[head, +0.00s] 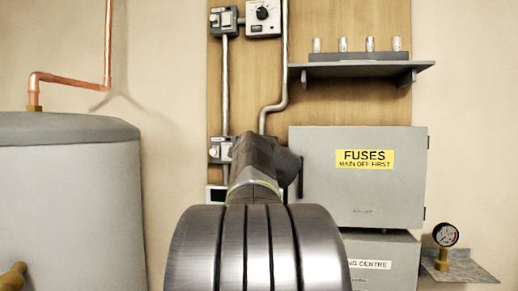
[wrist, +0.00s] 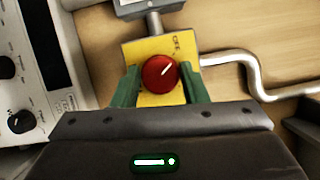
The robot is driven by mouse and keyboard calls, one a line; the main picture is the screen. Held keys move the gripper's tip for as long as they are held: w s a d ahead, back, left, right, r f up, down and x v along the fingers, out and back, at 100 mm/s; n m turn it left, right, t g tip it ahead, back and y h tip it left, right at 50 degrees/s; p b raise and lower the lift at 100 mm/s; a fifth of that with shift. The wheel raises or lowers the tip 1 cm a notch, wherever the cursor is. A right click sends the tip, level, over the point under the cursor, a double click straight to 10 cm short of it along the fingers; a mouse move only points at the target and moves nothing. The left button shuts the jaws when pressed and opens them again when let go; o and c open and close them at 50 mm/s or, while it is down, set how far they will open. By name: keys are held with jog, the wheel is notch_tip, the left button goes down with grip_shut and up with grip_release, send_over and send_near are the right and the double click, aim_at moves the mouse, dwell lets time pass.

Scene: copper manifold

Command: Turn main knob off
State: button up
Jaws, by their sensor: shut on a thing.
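The main knob (wrist: 159,73) is red and round, with a white pointer line slanting toward the upper right in the wrist view. It sits on a yellow plate (wrist: 133,50) with small lettering at its upper right, partly legible as "OFF". My gripper (wrist: 159,80) has its green fingers on the left and right sides of the knob and is shut on it. In the head view my own arm hides the knob and my fingers.
A grey fuse box (head: 310,190) stands right of my arm, below a shelf (head: 360,69) holding several small cylinders. A panel with black knobs (wrist: 21,121) is left of my gripper. A silver pipe (wrist: 235,58) runs close on the right. A gauge (head: 445,234) stands far right.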

jog(key=shift+r+n+g+p, duration=0.1)
jog(key=shift+n+g+p, duration=0.2)
jog(key=shift+n+p, duration=0.2)
dwell(0.3)
jog(key=o, duration=1)
jog(key=shift+c, duration=0.2)
jog(key=b+v, duration=0.3)
jog(key=v, duration=1)
jog(key=shift+s, duration=0.4)
